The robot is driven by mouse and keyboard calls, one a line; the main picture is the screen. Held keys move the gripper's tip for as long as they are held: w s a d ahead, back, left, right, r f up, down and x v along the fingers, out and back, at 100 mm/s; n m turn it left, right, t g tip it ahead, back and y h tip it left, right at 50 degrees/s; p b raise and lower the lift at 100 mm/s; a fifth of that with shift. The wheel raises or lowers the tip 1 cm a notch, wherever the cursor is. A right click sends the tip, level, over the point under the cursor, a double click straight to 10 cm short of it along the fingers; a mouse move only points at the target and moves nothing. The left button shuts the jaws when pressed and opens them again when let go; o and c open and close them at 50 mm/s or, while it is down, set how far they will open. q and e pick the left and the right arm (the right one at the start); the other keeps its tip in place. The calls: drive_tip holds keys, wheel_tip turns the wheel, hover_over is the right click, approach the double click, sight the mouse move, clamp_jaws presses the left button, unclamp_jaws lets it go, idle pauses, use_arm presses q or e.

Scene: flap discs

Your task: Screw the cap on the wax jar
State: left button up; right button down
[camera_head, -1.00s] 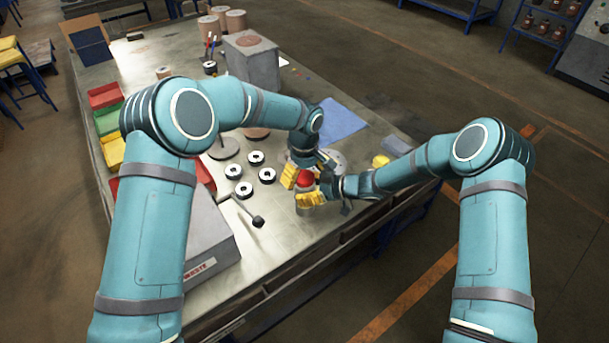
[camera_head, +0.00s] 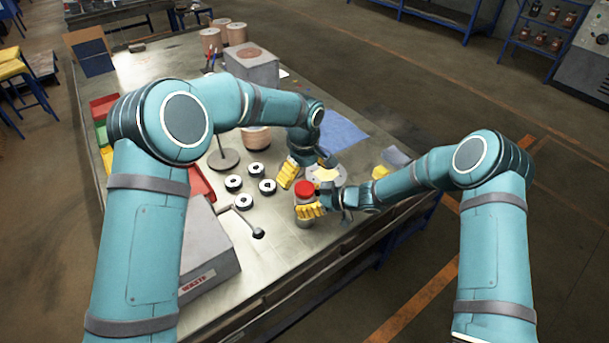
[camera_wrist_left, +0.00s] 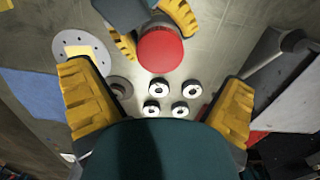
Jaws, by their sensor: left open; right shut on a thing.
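The wax jar (camera_head: 303,222) stands on the workbench (camera_head: 285,270), mostly hidden behind the yellow fingers of my right gripper (camera_head: 310,210), which is shut on its body. The red cap (camera_head: 304,188) sits on top of the jar and looks level; the threads are hidden. The left wrist view also shows the cap (camera_wrist_left: 160,49) from above, with my right gripper's yellow fingers beside it. My left gripper (camera_head: 287,176) is behind and left of the cap, apart from it. Its fingers are wide apart and empty in the left wrist view (camera_wrist_left: 158,107).
Several black-and-white rings (camera_head: 256,169) lie left of the jar. A rod with a black knob (camera_head: 257,232) lies nearer, beside a grey box (camera_head: 208,250). A round plate with a yellow patch (camera_head: 326,174) and a blue cloth (camera_head: 342,134) lie behind the jar.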

use_arm(q)
wheel_tip(320, 180, up, 12)
idle(0.4)
drive_tip(key=shift+f, duration=0.15)
use_arm(e)
unclamp_jaws()
drive_tip(key=v, duration=1.2)
